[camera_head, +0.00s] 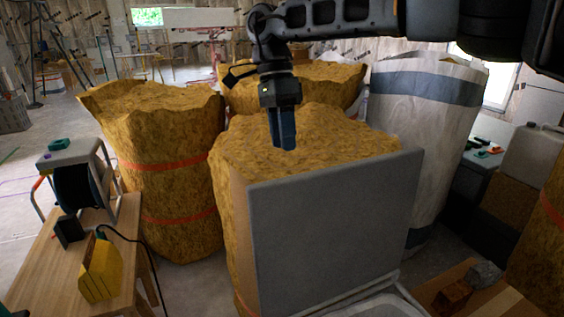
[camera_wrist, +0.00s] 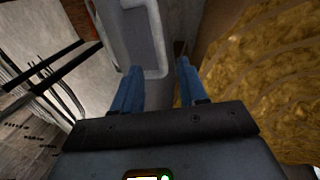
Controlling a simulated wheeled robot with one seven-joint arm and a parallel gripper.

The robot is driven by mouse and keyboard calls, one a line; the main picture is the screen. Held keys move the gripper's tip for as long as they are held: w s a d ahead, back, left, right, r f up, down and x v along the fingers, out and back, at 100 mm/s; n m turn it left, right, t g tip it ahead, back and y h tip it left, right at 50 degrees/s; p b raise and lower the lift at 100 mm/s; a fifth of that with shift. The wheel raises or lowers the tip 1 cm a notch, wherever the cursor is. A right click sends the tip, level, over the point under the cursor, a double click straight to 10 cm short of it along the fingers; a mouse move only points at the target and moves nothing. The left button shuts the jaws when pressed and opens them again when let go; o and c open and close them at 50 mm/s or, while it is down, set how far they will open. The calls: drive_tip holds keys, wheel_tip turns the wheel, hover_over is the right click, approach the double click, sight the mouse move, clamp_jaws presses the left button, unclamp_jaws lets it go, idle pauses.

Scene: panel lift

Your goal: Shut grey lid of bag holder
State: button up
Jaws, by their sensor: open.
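The grey lid (camera_head: 335,230) stands upright, its broad flat face toward the head camera and its top edge in front of a yellow fibrous bag. The light grey rim of the bag holder (camera_head: 372,304) shows at the lid's foot; the rest is cut off by the picture's edge. My gripper (camera_head: 284,146) points down with blue fingers, above and to the left of the lid's middle in the picture, seen against the yellow bag. In the wrist view my gripper (camera_wrist: 158,76) has its fingers spread with nothing between them. A grey rimmed part (camera_wrist: 142,40) lies beyond the fingertips.
Other yellow bags (camera_head: 165,160) stand behind and to the left. A tall white bag with a grey band (camera_head: 425,120) stands at the right. A wooden bench (camera_head: 60,265) with a yellow box (camera_head: 100,270) is at the left. Wooden pieces (camera_head: 465,290) lie at the lower right.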

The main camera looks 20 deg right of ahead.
drive_tip(key=shift+p+x, duration=0.6)
drive_tip(key=shift+x, duration=2.9)
clamp_jaws()
